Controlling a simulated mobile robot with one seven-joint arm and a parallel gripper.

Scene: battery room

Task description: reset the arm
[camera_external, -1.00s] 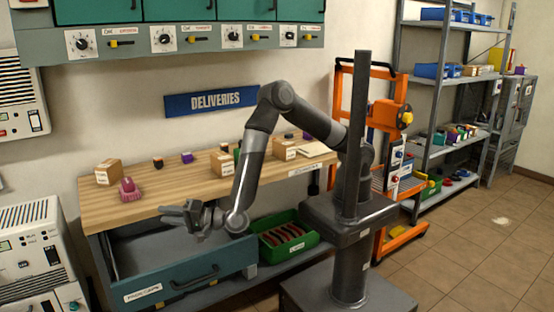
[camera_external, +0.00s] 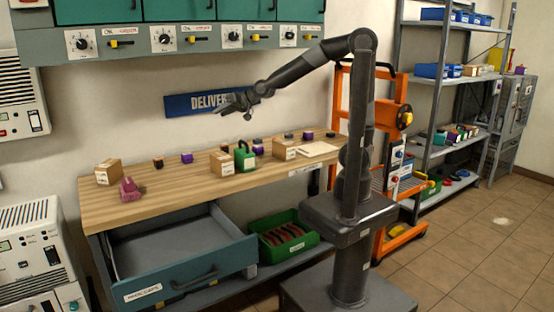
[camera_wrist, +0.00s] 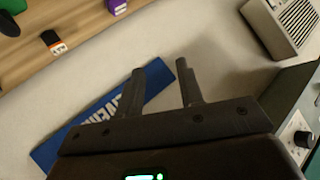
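My gripper (camera_external: 234,104) is raised above the wooden bench, in front of the blue DELIVERIES sign (camera_external: 190,104). In the wrist view, my gripper (camera_wrist: 160,88) shows two dark fingers spread apart with nothing between them. The blue sign (camera_wrist: 100,120) shows behind the fingers there. My arm reaches from the column at the right, stretched out to the left and slightly down.
The bench (camera_external: 130,208) holds cardboard boxes (camera_external: 222,164), a green item (camera_external: 244,157), a pink item (camera_external: 129,189) and small dark and purple items. Below, a teal drawer (camera_external: 190,277) stands open beside a green crate (camera_external: 302,245). Teal cabinets with a knob panel (camera_external: 200,40) hang above.

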